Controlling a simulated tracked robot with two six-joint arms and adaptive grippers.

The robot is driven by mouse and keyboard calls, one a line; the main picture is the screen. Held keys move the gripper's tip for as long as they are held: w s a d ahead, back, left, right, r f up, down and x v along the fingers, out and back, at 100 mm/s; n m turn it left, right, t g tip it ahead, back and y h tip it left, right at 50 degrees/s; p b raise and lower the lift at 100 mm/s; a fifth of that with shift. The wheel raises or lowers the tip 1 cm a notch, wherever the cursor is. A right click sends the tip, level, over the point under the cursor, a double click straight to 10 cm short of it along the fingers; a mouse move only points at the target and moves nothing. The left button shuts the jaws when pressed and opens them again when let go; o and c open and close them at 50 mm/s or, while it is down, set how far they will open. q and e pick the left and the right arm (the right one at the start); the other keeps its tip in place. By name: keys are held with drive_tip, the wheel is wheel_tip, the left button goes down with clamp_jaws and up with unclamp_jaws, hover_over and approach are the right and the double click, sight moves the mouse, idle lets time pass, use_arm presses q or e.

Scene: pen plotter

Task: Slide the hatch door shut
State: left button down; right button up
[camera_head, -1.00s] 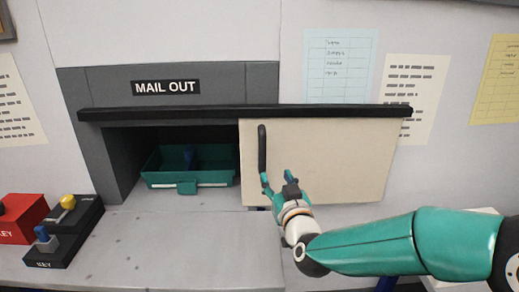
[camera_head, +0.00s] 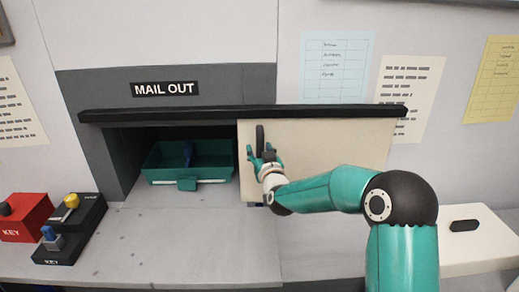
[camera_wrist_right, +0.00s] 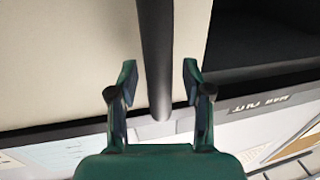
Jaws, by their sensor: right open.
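The cream hatch door (camera_head: 330,150) hangs under a black rail (camera_head: 330,112) to the right of the dark hatch opening (camera_head: 130,170), which is uncovered. Its black upright handle (camera_head: 260,136) is near the door's left edge. My right gripper (camera_head: 262,152) is at the handle, covering its lower part in the head view. In the right wrist view the open fingers (camera_wrist_right: 158,85) stand on either side of the handle (camera_wrist_right: 156,50), with gaps visible on both sides. The door (camera_wrist_right: 65,60) also shows there. My left gripper is not in view.
A teal tray (camera_head: 187,182) with a blue item sits inside the opening.

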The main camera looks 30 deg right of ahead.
clamp_jaws()
idle(0.3)
